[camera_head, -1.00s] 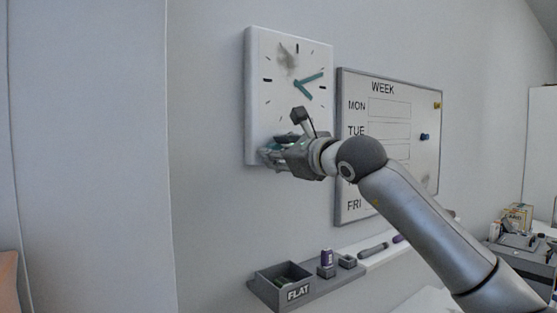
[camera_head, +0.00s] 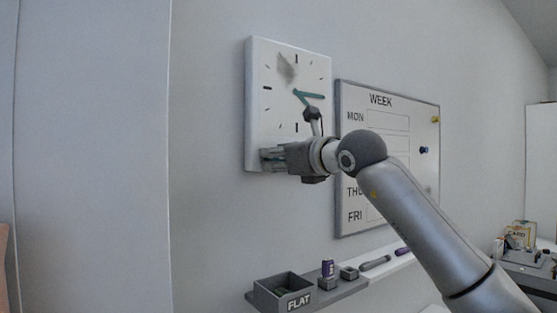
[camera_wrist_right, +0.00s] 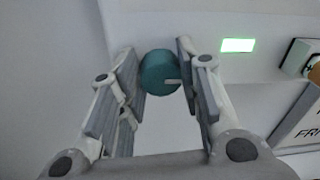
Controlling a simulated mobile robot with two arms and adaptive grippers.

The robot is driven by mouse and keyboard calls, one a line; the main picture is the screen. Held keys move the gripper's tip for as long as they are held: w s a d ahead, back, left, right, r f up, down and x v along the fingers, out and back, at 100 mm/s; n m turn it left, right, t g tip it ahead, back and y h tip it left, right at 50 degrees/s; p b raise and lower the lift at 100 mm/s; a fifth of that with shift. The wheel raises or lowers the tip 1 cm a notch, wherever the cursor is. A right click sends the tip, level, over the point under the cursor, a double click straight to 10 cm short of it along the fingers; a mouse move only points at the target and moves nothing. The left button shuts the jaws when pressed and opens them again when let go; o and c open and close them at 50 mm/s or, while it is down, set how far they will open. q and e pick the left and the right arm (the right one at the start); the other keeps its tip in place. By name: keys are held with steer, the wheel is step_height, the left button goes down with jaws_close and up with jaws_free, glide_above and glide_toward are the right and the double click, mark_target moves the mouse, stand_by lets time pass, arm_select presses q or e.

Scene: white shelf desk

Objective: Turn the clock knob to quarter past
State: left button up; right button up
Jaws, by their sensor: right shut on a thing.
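The white square clock (camera_head: 262,62) hangs on the wall, with teal hands (camera_head: 310,96) on its face. The long hand points right, at about the three o'clock mark; the short hand points right and slightly down. My right gripper (camera_head: 268,158) is at the clock's lower edge and hides the knob in the head view. In the right wrist view the round teal knob (camera_wrist_right: 157,73) sits between the fingertips of my right gripper (camera_wrist_right: 161,75), which is shut on it. My left gripper is not in view.
A whiteboard with weekdays (camera_head: 392,120) hangs right of the clock. Below is a shelf with a grey FLAT bin (camera_head: 283,290), a purple item (camera_head: 327,268) and markers. A green lit rectangle (camera_wrist_right: 238,45) shows near the knob in the wrist view.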

steer(key=o, duration=1)
steer(key=v, duration=1.2)
steer(key=shift+s+r, duration=0.1)
